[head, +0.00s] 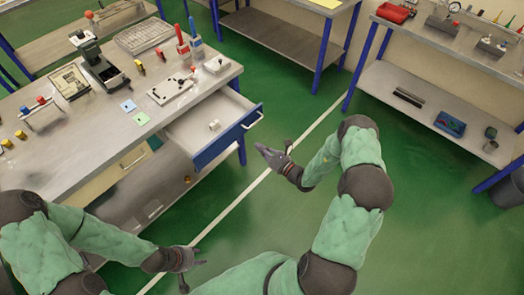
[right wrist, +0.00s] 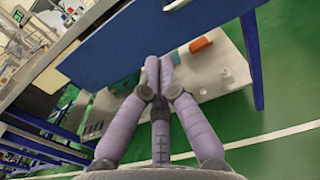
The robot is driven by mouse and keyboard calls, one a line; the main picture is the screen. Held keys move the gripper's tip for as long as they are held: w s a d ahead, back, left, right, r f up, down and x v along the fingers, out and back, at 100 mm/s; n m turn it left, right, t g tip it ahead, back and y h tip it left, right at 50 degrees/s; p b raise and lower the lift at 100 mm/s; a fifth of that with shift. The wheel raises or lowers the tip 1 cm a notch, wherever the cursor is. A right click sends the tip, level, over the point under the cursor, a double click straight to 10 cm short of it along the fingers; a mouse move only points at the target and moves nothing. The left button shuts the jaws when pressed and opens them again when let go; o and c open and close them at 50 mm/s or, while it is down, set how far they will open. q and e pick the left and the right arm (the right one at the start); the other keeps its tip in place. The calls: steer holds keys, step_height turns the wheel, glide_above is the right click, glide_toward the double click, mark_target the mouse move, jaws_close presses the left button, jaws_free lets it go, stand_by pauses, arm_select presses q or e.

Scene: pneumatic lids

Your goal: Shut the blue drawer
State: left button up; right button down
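The blue drawer (head: 228,137) is pulled out from the right end of the left workbench, with its blue front and a pale bar handle (head: 253,120) facing right. A small white object (head: 214,125) lies in it. My right gripper (head: 259,149) is just right of and below the drawer front, with a gap visible in the head view. In the right wrist view the blue front (right wrist: 160,38) fills the area ahead of its fingers (right wrist: 160,62); their tips are together with nothing between them. My left gripper (head: 203,257) is low in the head view, away from the drawer; its finger opening is unclear.
The workbench top (head: 95,150) holds a black device, colored cards, a white plate and small parts. A lower shelf (head: 150,205) runs beneath it. Another bench (head: 440,40) stands at the right. The green floor right of the drawer is clear.

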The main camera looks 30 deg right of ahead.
mark_target(238, 131)
arm_select(q)
steer(key=shift+f+b, duration=0.85)
steer(key=shift+f, duration=0.1)
arm_select(e)
steer(key=x, duration=1)
steer(key=shift+a, duration=0.1)
